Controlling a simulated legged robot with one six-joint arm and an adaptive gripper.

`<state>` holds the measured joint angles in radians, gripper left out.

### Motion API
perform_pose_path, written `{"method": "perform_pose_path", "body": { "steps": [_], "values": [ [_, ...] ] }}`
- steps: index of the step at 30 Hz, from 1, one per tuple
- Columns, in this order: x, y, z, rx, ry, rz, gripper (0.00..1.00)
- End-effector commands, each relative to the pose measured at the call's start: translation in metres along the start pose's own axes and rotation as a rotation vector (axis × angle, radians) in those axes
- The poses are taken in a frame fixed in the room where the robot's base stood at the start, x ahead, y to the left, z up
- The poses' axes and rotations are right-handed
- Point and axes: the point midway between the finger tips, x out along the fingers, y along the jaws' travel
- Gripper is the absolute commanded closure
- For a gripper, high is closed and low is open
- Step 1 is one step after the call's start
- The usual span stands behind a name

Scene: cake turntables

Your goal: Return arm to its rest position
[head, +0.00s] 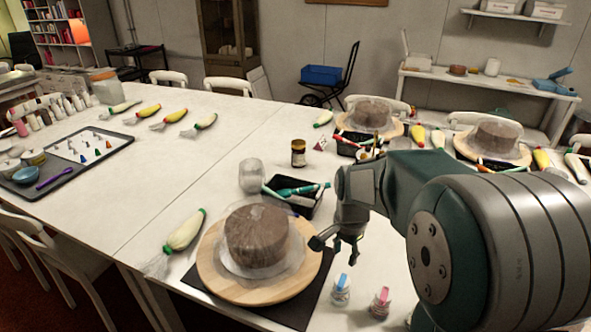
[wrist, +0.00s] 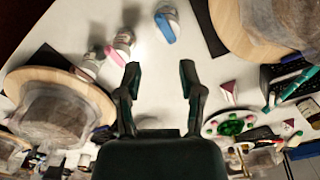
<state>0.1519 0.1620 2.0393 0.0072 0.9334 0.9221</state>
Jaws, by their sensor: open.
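My gripper (head: 336,247) hangs above the white table, just right of the nearest chocolate cake (head: 257,235). In the wrist view my gripper (wrist: 158,85) is open, with nothing between its two fingers. The cake sits in clear wrapping on a round wooden turntable (head: 215,275). The turntable rests on a black mat (head: 300,313). My arm reaches in from the right side of the head view and hides part of the table behind it.
Small jars with a blue lid (head: 341,290) and a pink lid (head: 381,303) stand below my gripper. A black tray (head: 300,205) of tools lies behind the cake. A glass jar (head: 252,175) and a brown jar (head: 298,153) stand farther back.

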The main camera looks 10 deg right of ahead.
Motion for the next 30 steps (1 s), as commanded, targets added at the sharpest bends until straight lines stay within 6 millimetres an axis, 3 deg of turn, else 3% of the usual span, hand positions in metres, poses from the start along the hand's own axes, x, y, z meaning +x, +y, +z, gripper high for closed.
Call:
{"method": "perform_pose_path", "body": {
  "steps": [5, 12, 18, 24, 30],
  "values": [
    [-0.021, 0.007, 0.012, -0.087, 0.029, -0.035, 0.50],
    [-0.070, 0.037, 0.052, -0.381, 0.128, -0.127, 0.50],
    [-0.098, 0.068, 0.085, -0.629, 0.229, -0.189, 0.50],
    [-0.113, 0.100, 0.116, -0.867, 0.342, -0.235, 0.50],
    [-0.117, 0.120, 0.133, -1.027, 0.424, -0.255, 0.50]
  ]
}}
